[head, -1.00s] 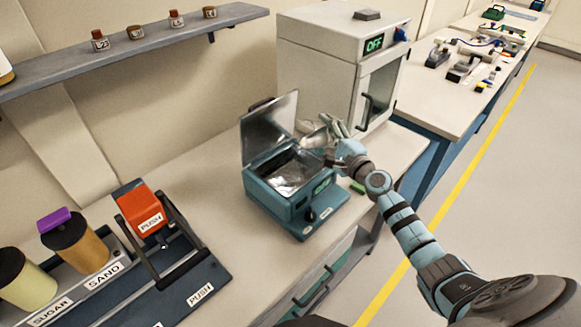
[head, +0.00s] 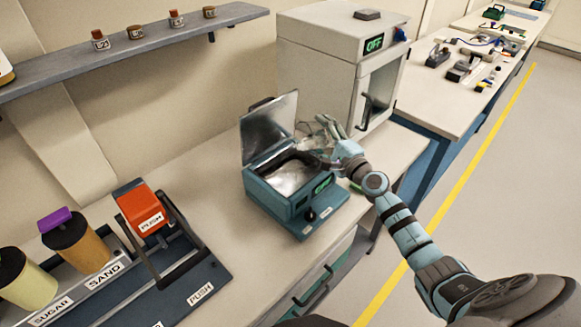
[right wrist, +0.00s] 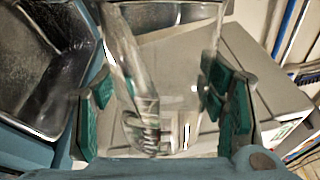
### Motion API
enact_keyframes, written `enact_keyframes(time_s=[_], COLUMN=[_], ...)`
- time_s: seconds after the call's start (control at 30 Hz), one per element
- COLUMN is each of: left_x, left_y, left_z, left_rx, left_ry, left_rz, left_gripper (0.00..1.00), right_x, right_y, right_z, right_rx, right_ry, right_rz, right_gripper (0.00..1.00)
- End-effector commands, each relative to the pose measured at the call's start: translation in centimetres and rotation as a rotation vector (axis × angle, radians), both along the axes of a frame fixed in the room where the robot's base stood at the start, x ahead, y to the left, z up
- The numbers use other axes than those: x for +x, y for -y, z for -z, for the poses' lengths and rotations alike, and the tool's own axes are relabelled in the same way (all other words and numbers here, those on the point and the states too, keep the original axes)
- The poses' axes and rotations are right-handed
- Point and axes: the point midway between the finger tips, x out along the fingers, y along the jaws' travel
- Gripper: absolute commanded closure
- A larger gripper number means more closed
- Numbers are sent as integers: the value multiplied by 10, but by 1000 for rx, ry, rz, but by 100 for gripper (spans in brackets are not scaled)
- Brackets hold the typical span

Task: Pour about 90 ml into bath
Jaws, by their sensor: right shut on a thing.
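The bath (head: 268,203) is a teal box on the bench with its metal lid (head: 270,128) standing open and a shiny metal basin inside. My right gripper (head: 322,143) is at the bath's right rim, with part of it over the basin. In the right wrist view, its green-padded fingers (right wrist: 163,100) are shut on a clear glass vessel (right wrist: 172,65). The bath (right wrist: 88,108) lies to the left there. The vessel looks tilted in the head view; its liquid level and any stream cannot be made out. My left gripper is not in view.
A white oven (head: 318,60) reading OFF stands behind the bath. At the left are sand (head: 85,245) and sugar (head: 28,285) containers and an orange PUSH device (head: 143,208). A shelf (head: 160,35) with small jars runs above. Bare bench lies left of the bath.

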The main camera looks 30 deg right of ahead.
Motion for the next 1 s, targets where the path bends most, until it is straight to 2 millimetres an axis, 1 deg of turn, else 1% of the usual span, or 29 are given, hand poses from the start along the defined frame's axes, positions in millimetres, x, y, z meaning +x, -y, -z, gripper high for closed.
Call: enact_keyframes(time_s=[0.9, 0.93, 0.97, 1.0], left_x=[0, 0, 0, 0], left_y=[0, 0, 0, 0], left_z=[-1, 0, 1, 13], left_rx=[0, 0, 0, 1], left_ry=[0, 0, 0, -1], left_rz=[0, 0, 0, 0], left_gripper=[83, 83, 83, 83], right_x=[-1, 0, 1, 1], right_y=[-9, -4, 6, 10], right_z=[2, 1, -1, 11], right_rx=[-72, -43, 24, 142], right_ry=[6, 4, -1, -11], right_rz=[0, 1, 3, 1], right_gripper=[71, 71, 71, 71])
